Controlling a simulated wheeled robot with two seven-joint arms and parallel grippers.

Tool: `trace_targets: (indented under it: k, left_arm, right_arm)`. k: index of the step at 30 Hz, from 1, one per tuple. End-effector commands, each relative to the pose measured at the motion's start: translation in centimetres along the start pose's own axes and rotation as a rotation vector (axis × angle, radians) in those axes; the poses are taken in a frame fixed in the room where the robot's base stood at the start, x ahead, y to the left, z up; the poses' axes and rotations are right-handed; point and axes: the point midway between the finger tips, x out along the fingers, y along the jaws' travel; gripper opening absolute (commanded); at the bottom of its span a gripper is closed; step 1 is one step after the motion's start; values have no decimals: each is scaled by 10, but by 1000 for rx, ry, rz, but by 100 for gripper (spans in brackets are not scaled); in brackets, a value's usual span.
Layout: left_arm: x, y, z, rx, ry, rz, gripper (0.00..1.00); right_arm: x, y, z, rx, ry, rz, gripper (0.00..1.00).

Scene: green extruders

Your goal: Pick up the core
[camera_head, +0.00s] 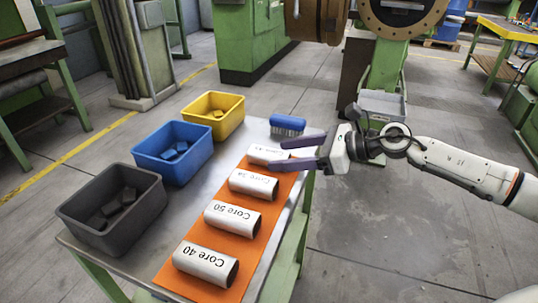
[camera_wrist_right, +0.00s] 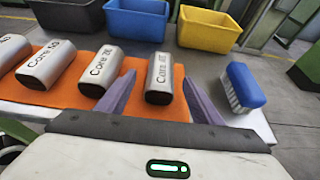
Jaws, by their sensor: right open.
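Several white-grey hollow cores lie in a row on an orange mat (camera_head: 188,262) on the metal table. The nearest core (camera_head: 206,265) reads "Core 40" and the one behind it (camera_head: 233,218) "Core 50". Beyond is a third core (camera_head: 254,184), its label hard to read. The farthest core (camera_head: 262,155) is partly hidden by my right gripper (camera_head: 277,154). That gripper is open, its purple fingers pointing toward the mat. In the right wrist view the farthest core (camera_wrist_right: 160,78) shows between the spread fingers (camera_wrist_right: 158,76), with gaps on both sides. My left gripper is not in view.
A blue brush (camera_head: 287,124) lies past the farthest core and also shows in the wrist view (camera_wrist_right: 244,86).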

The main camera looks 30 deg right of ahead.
Motion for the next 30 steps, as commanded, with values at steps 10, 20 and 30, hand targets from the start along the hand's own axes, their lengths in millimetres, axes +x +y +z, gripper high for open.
trace_targets:
  k: [10,20,30]
  left_arm:
    - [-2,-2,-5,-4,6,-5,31]
    - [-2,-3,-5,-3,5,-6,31]
    - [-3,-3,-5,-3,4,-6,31]
  right_arm:
    - [32,-1,0,0,0,-2,60]
    - [31,-1,-1,0,0,-2,30]
    - [31,-2,2,-1,-3,-3,3]
